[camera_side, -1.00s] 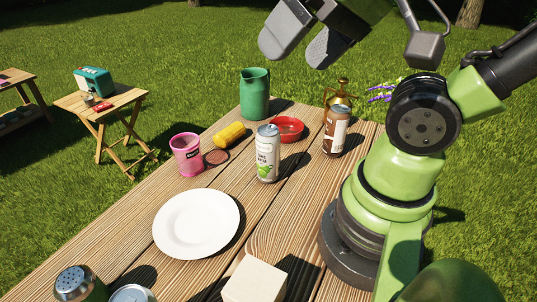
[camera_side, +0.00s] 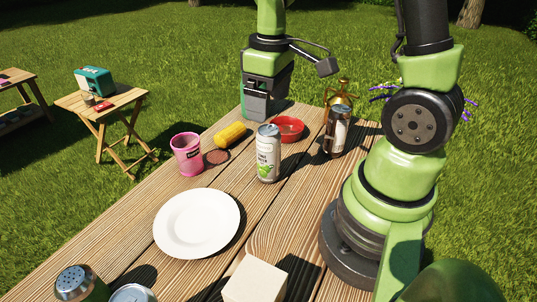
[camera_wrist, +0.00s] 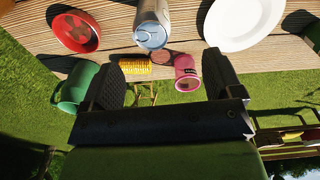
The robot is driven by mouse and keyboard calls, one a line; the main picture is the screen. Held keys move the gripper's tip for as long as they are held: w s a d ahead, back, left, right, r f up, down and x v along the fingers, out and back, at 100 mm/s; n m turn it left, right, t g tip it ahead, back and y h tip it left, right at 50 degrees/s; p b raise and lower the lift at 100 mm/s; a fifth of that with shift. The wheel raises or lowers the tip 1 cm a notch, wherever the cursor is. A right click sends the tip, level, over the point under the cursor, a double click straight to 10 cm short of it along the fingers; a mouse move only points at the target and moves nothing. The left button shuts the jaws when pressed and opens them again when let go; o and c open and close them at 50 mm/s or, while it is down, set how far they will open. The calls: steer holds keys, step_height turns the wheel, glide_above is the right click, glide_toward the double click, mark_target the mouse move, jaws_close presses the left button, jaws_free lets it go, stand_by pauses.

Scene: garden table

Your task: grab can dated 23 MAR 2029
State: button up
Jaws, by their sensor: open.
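A silver-white can with green fruit art (camera_side: 267,153) stands upright mid-table. In the wrist view its lid and side (camera_wrist: 152,25) show at the top. A brown and white can (camera_side: 339,131) stands upright at the back right, near my base. The lid of another can (camera_side: 132,293) shows at the bottom edge of the side view. No date is readable on any can. My gripper (camera_side: 262,112) hangs over the far end of the table, behind the silver-white can and apart from it. In the wrist view my gripper (camera_wrist: 163,82) has its fingers wide apart with nothing held.
A red bowl (camera_side: 289,129), corn (camera_side: 231,134), pink cup (camera_side: 187,155) and brass sprayer (camera_side: 342,92) surround the cans. A white plate (camera_side: 197,222), shaker (camera_side: 75,282) and pale block (camera_side: 255,280) lie nearer.

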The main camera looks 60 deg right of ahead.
mark_target(270, 131)
steer(key=f, duration=0.5)
steer(key=shift+d+f, duration=0.2)
steer(key=shift+d, duration=0.15)
steer(key=shift+w+d+f, duration=0.1)
steer(key=shift+w+f, duration=0.1)
steer(key=shift+f, duration=1.3)
steer(key=shift+w+d+f, duration=0.1)
steer(key=shift+w+f, duration=0.1)
steer(key=shift+f, duration=1.3)
steer(key=c, duration=1.3)
steer(key=shift+o, duration=0.2)
steer(key=shift+r, duration=0.15)
